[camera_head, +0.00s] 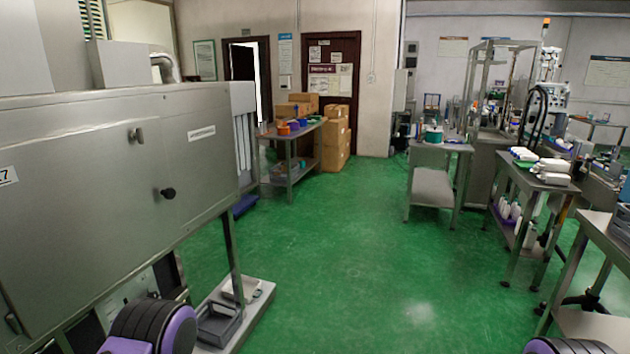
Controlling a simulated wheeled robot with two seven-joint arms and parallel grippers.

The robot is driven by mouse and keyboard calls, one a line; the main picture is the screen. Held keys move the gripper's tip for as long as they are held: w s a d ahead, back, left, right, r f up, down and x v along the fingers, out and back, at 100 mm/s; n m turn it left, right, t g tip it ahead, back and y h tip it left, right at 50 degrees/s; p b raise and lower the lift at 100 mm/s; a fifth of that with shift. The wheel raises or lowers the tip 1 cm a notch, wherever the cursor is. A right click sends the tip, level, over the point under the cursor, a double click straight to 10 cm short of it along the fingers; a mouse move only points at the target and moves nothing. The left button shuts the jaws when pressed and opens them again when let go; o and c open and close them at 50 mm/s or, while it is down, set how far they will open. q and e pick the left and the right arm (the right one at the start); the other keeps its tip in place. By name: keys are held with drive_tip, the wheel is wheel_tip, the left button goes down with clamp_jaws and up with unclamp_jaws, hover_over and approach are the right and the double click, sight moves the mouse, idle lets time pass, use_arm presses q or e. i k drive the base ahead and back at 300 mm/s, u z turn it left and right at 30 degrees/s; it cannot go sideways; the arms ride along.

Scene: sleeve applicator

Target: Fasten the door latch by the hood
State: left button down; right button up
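A large grey metal cabinet (80,190) fills the left side, with a wide flat front panel. A small metal latch (136,135) sits on the upper part of that front. A black knob (168,193) sticks out lower and to the right of it. I cannot tell whether the latch is fastened. A box-shaped metal housing (120,63) with a curved pipe stands on top of the cabinet; I cannot tell if it is the hood. Neither of my grippers is in view. Only purple and black parts, likely of my own arms, show along the bottom edge.
Open green floor (330,250) stretches ahead and to the right. A low base with grey trays (220,322) juts out under the cabinet. A side table (290,155) and cardboard boxes (335,145) stand behind. Steel tables with bottles (540,185) line the right.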

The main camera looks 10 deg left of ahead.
sight(136, 135)
drive_tip(key=u, duration=0.95)
drive_tip(key=k, duration=1.25)
drive_tip(key=z, duration=0.9)
drive_tip(key=i, duration=2.2)
drive_tip(key=u, duration=1.55)
drive_tip(key=i, duration=0.75)
drive_tip(key=u, duration=0.75)
